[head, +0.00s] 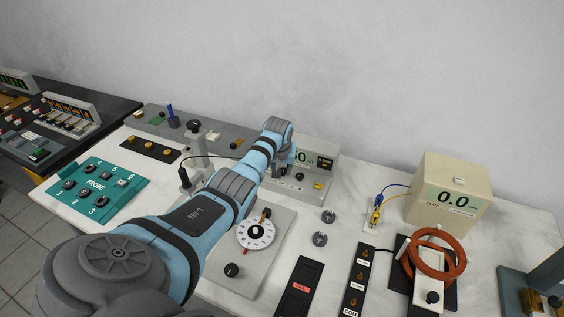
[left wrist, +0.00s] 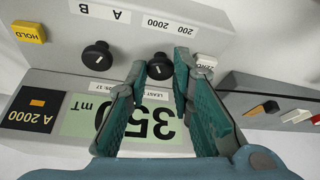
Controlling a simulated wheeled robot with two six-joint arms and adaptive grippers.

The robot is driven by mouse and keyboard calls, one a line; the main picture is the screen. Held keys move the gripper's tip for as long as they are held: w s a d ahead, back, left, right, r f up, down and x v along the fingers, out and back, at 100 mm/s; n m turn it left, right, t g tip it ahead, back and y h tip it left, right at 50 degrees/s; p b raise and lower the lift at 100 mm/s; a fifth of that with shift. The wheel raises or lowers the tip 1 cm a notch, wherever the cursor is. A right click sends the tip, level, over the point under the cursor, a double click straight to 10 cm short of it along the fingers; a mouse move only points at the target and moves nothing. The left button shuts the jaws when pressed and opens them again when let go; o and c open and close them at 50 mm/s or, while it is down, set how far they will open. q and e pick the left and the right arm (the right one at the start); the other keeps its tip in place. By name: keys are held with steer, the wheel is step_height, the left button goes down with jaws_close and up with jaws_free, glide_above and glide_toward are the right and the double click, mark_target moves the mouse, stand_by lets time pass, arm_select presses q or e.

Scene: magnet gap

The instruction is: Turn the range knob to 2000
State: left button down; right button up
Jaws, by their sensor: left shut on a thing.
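The grey meter (head: 318,157) stands at the back of the bench in the head view, partly hidden by my left arm. In the left wrist view, upside down, its range knob (left wrist: 160,67) is black, below a label strip (left wrist: 169,23) reading 200 and 2000. My left gripper (left wrist: 160,68) is shut on the range knob, one finger on each side; it also shows in the head view (head: 285,165). The knob's pointer is hard to read. The display (left wrist: 130,120) appears to read 350 mT, partly hidden by the fingers. A small dark window (left wrist: 37,108) reads A 2000. My right gripper is not in view.
A second black knob (left wrist: 97,56) marked A and B sits beside the range knob. A yellow HOLD button (left wrist: 29,32) and a white button (left wrist: 206,62) flank them. A cream meter (head: 455,190), a teal probe box (head: 97,190) and a dial unit (head: 272,262) stand around.

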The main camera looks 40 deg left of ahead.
arm_select(q)
steer(key=c, duration=1.7)
jaws_free()
steer(key=shift+o, duration=0.2)
steer(key=shift+w+a+f, duration=0.1)
steer(key=v, duration=1.2)
